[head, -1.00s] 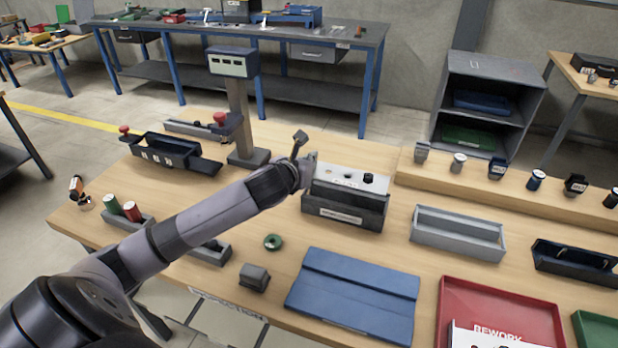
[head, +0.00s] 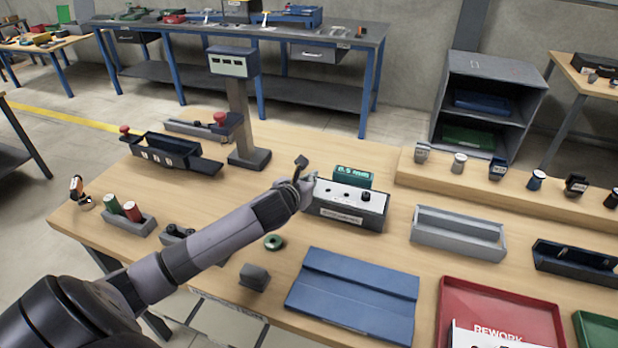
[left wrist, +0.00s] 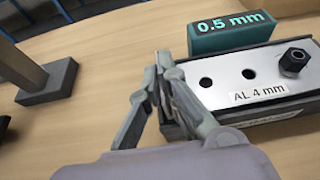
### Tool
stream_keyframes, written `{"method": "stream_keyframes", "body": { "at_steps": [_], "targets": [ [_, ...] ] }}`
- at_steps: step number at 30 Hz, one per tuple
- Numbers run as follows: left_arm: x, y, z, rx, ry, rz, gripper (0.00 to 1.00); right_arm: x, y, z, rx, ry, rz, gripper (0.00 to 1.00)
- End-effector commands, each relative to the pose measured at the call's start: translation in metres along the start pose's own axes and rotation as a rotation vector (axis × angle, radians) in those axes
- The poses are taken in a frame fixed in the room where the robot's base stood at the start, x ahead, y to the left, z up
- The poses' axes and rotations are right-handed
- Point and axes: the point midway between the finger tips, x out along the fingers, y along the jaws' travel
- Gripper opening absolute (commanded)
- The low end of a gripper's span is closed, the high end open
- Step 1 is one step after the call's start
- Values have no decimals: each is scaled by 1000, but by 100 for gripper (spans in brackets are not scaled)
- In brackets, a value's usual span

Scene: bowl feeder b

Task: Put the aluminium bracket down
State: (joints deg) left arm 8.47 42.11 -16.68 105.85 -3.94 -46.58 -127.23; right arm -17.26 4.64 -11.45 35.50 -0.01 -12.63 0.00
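The aluminium bracket (head: 336,200) appears as a pale plate with dark holes and the label "AL 4 mm". It lies level on or just above a dark box-shaped block (head: 345,219); I cannot tell if it fully rests. In the left wrist view the bracket (left wrist: 222,94) extends right from the fingers. My left gripper (head: 306,184) is at its left end. In the left wrist view the fingertips (left wrist: 157,68) are close together at that end and seem shut on it. The contact is partly hidden. My right gripper is not in view.
A green "0.5 mm" block (head: 352,179) stands just behind the bracket. A black knob (left wrist: 296,60) stands at its right. A post with a display (head: 233,63) rises at the left. A grey tray (head: 457,240) and blue panel (head: 353,295) lie right and in front.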

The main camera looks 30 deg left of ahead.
Motion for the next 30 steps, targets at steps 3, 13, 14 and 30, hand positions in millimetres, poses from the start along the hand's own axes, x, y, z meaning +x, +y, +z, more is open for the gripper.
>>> {"method": "stream_keyframes", "body": {
  "at_steps": [3, 13, 14, 30],
  "targets": [
    [1, 0, -3, 1, -1, -1, 0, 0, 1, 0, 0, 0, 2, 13],
    [2, 0, -5, 1, 0, 0, 14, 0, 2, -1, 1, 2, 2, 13],
    [2, 0, -5, 1, 0, 0, 16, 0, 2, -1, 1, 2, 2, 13],
    [-1, 0, 3, -2, -2, 0, 25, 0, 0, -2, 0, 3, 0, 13]
  ]
}}
